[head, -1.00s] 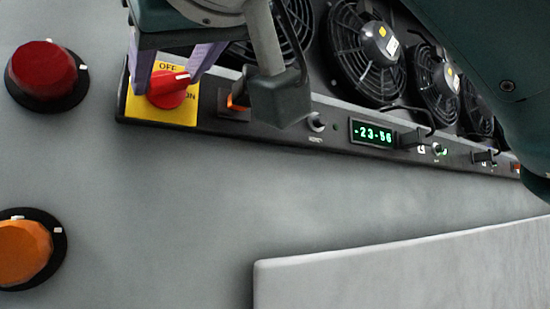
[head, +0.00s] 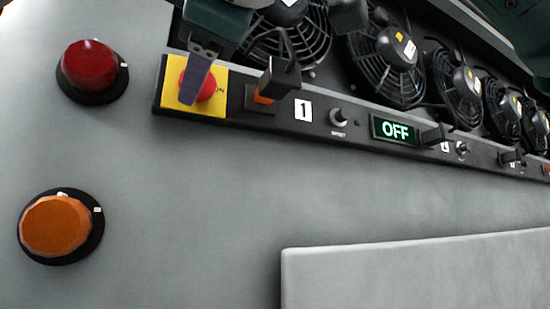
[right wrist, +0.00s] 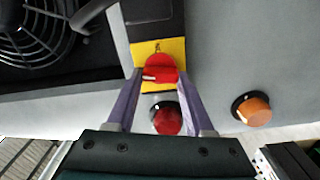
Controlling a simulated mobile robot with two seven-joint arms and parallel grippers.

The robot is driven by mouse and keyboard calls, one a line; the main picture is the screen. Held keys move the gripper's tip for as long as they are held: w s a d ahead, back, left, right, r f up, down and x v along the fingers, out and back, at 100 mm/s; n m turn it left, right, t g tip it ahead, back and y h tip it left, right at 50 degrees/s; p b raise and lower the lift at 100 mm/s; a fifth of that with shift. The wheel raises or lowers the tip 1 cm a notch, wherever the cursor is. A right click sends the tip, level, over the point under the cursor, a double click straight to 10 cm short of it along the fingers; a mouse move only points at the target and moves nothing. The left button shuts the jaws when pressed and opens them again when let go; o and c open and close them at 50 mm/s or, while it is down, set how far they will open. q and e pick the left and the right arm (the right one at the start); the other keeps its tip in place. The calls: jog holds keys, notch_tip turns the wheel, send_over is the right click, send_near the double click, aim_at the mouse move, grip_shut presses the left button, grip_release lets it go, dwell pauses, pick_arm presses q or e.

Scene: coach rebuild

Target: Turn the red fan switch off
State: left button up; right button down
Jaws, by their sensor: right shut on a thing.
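The red fan switch (head: 203,86) is a red knob on a yellow plate (head: 220,104) at the left end of the black fan panel. My right gripper (head: 196,78) comes down from the top, and one purple finger covers part of the knob. The right wrist view shows the red switch (right wrist: 160,68) between the two purple fingers, with its white pointer mark toward the left of that picture. My right gripper is shut on the knob. The plate's lettering is mostly hidden in the head view. The panel display (head: 394,130) reads OFF. My left gripper is not in view.
A large red knob (head: 90,66) and an orange knob (head: 58,226) sit on the grey wall at left. Beside the switch is an orange rocker switch (head: 262,97) with a black part over it. Several fans (head: 385,68) line the panel.

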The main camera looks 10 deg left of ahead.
jog(key=shift+f+n+b, duration=0.1)
jog(key=shift+n+b, duration=0.25)
jog(key=shift+n, duration=0.85)
jog(key=shift+c, duration=1.4)
grip_release()
